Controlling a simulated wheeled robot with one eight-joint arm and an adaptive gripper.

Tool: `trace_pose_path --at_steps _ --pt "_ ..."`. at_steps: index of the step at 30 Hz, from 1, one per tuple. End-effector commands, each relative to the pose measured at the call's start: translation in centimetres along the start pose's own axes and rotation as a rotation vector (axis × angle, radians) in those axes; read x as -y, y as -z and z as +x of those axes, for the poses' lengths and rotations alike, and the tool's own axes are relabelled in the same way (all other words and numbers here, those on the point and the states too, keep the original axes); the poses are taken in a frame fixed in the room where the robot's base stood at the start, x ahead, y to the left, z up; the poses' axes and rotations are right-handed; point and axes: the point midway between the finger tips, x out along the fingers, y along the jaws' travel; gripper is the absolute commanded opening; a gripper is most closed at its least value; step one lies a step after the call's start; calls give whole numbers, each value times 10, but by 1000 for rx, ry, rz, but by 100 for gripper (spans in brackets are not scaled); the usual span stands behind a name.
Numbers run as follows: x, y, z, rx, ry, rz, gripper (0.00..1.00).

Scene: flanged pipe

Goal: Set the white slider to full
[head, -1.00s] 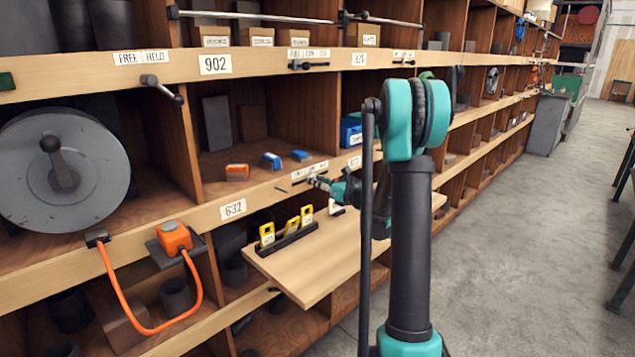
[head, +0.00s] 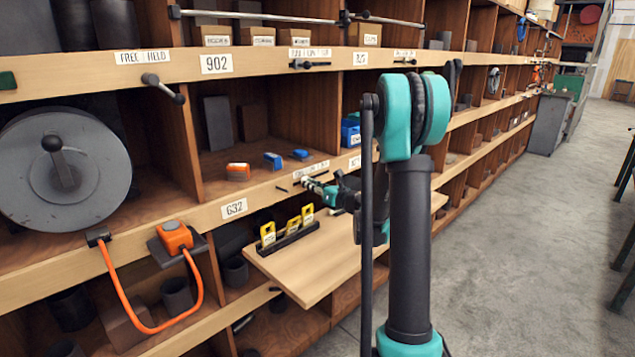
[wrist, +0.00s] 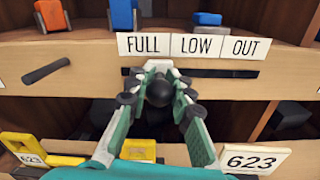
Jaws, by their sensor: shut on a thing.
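A dark slot (wrist: 225,73) runs along the shelf edge under three labels: FULL (wrist: 143,45) at the left, LOW (wrist: 195,46) in the middle and OUT (wrist: 245,48) at the right. My gripper (wrist: 160,75) is shut on the white slider (wrist: 150,66) in this slot, below the right part of FULL, near the LOW label. A dark round knob (wrist: 158,93) shows between the fingers. The fingers hide most of the slider. In the head view my gripper (head: 312,185) is small, at the shelf edge below the labels.
Orange (head: 238,171) and blue (head: 273,160) blocks stand on the shelf above the slot. A dark peg (wrist: 46,70) sticks out left of the slot. Below, a wooden board (head: 325,250) juts out with yellow-tagged pieces in a black rack (head: 288,237).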

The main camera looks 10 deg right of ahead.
Motion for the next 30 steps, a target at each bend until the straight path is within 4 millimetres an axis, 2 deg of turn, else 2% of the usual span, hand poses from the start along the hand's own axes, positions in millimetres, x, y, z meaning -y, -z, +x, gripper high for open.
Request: trace_pose_path --at_steps 1,3,11,12,18,26,30 --pt "-13 2 0 -1 -6 0 0" --pt "-21 4 0 -1 -4 0 0" --pt "-25 5 0 -2 -5 -1 0" --pt "-25 5 0 -2 -6 -1 21" --pt "-24 5 0 -1 -4 -1 43" --pt "-23 5 0 -1 -2 0 43" --pt "-22 4 -8 0 0 0 43"
